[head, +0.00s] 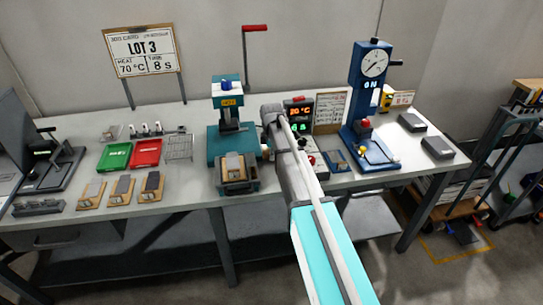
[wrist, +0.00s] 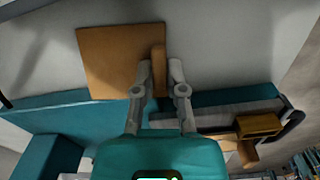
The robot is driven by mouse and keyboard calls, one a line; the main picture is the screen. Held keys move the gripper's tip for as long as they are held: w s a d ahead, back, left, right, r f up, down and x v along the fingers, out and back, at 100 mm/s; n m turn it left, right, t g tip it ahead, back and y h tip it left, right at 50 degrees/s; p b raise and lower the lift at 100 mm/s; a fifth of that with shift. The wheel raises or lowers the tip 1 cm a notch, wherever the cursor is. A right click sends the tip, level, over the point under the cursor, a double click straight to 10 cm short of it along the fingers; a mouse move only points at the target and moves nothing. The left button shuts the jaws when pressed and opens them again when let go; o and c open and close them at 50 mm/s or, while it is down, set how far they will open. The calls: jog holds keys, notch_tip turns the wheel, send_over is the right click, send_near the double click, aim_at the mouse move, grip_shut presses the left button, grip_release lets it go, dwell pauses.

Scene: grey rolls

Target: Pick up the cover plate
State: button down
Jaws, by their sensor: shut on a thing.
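In the wrist view my gripper (wrist: 160,73) is shut on a narrow tan piece (wrist: 158,66), seen nearly edge-on between the fingertips. I cannot tell for certain whether it is the cover plate. A larger flat tan square (wrist: 115,62) lies just left of it in that view; whether they touch is unclear. In the head view my arm reaches to the right side of the teal press (head: 228,140), and my fingers are hidden. A small light plate (head: 233,166) sits in the fixture at the press front.
Three plates on tan bases (head: 122,190) lie left of the press, before a green tray (head: 115,156) and a red tray (head: 147,152). A display box (head: 299,110) and a blue gauge press (head: 368,90) stand right. Two grey blocks (head: 437,147) lie at the right end.

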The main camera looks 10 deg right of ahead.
jog(key=shift+r, duration=0.15)
notch_tip(320, 180, up, 3)
jog(key=p, duration=0.3)
jog(key=s+r+p, duration=0.9)
jog(key=s+p, duration=0.1)
jog(key=s, duration=0.4)
jog(key=shift+r, duration=0.35)
dwell(0.5)
jog(key=shift+w+a+r+n+h+p, duration=0.15)
jog(key=shift+r+n+h, duration=0.35)
jog(key=shift+h, duration=0.75)
jog(key=shift+w+r+n+h+p, duration=0.25)
jog(key=shift+r+h, duration=0.4)
jog(key=shift+h, duration=0.6)
